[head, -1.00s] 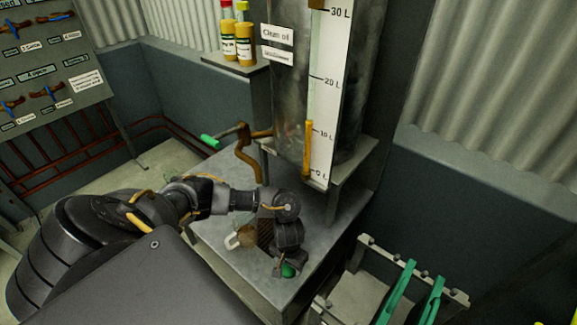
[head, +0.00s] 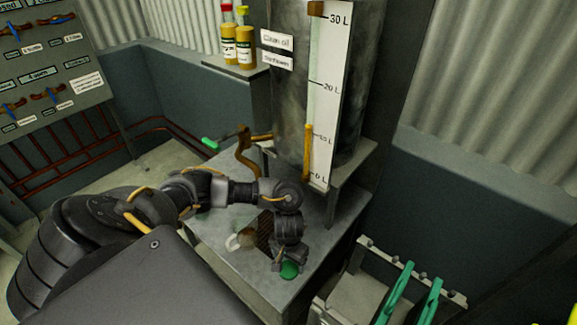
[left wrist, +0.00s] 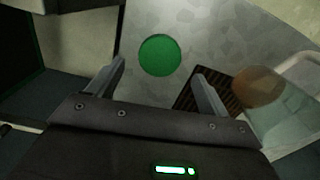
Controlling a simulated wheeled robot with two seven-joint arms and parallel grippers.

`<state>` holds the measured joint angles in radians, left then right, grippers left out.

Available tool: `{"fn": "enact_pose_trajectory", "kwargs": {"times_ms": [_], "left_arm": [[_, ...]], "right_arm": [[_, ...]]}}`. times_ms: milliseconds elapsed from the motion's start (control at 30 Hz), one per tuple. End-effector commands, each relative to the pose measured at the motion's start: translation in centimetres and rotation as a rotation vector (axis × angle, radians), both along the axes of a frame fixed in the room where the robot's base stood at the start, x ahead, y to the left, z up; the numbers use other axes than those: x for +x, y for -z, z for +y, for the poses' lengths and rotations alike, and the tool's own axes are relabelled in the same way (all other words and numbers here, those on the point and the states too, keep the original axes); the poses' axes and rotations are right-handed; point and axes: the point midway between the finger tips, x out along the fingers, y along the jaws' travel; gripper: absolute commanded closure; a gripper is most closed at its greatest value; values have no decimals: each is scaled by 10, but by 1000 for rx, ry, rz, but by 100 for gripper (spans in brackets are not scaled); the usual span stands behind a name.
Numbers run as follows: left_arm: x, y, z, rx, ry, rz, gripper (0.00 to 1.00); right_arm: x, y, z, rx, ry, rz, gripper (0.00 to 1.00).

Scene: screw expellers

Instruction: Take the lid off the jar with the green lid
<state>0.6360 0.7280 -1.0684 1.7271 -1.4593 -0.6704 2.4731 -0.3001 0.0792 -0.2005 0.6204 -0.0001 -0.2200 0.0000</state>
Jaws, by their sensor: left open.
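The jar's round green lid (head: 290,270) shows at the front of the grey metal stand, just below my left gripper in the head view. In the left wrist view the green lid (left wrist: 160,55) is seen from above, beyond and between the two fingertips. The jar's body under the lid is hidden. My left gripper (left wrist: 160,80) is open, with nothing between its fingers. In the head view it (head: 284,266) points down over the stand, at the lid's near side. I cannot tell any contact with the lid. My right gripper is not in view.
A jug-like vessel (left wrist: 262,110) with a pale handle and brownish contents stands by a dark grate (left wrist: 205,92), close right of the gripper. The oil tank (head: 290,100) rises behind. A rack with green-handled tools (head: 398,290) stands at right.

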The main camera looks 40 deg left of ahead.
Motion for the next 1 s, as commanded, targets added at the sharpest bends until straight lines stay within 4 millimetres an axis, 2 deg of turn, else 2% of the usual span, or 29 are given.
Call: {"fn": "enact_pose_trajectory", "kwargs": {"times_ms": [33, 100, 333, 500, 1000], "left_arm": [[2, -20, 1, 2, 3, -5, 21], [1, -34, 0, 1, 3, -3, 21], [1, -65, 0, 0, 2, -2, 21], [0, -73, 0, 0, 1, 0, 21], [0, -72, 0, 0, 0, 1, 21]], "right_arm": [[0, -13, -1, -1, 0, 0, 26], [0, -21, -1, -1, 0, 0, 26], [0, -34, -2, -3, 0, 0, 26], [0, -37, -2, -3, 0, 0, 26], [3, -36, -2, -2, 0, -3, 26]]}}
